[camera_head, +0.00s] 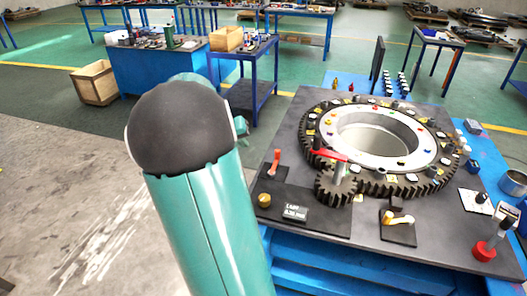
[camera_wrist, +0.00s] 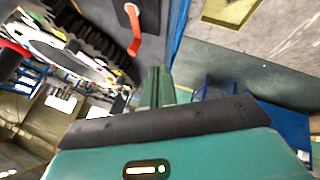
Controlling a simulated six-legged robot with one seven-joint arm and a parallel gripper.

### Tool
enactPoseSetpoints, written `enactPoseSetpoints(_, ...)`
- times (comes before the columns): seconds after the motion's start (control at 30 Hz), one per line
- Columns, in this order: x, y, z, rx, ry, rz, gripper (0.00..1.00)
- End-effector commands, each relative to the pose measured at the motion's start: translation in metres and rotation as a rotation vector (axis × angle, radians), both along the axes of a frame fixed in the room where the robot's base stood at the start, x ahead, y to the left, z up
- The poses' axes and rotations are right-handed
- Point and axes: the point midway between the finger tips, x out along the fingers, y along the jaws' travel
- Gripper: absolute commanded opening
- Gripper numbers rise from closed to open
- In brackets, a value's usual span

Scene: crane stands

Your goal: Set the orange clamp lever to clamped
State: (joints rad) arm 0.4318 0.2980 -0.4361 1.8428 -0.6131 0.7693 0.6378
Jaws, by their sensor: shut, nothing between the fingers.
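The orange clamp lever (camera_head: 276,161) stands up from a dark plate at the left edge of the machine table, left of the small gear. In the wrist view the lever (camera_wrist: 133,30) hangs near the top, its handle end towards my fingers. My gripper (camera_wrist: 155,72) is shut and empty, its green fingers pointing towards the plate just to the right of the lever. A small gap shows between fingers and lever; the depth between them is unclear. In the head view my own arm hides most of the gripper.
The big ring gear (camera_head: 375,135) and a small gear with a red handle (camera_head: 330,155) are right of the lever. A yellow lever (camera_head: 399,219), a yellow knob (camera_head: 264,200) and a red-based post (camera_head: 484,250) are also on the table. Open floor lies left.

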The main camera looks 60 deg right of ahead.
Motion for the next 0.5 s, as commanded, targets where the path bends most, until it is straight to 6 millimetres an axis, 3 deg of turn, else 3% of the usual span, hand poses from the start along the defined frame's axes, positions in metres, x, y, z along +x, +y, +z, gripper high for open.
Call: enactPoseSetpoints(0.5,-0.0038,-0.0098,-0.0091,-0.005,0.006,-0.007,0.0)
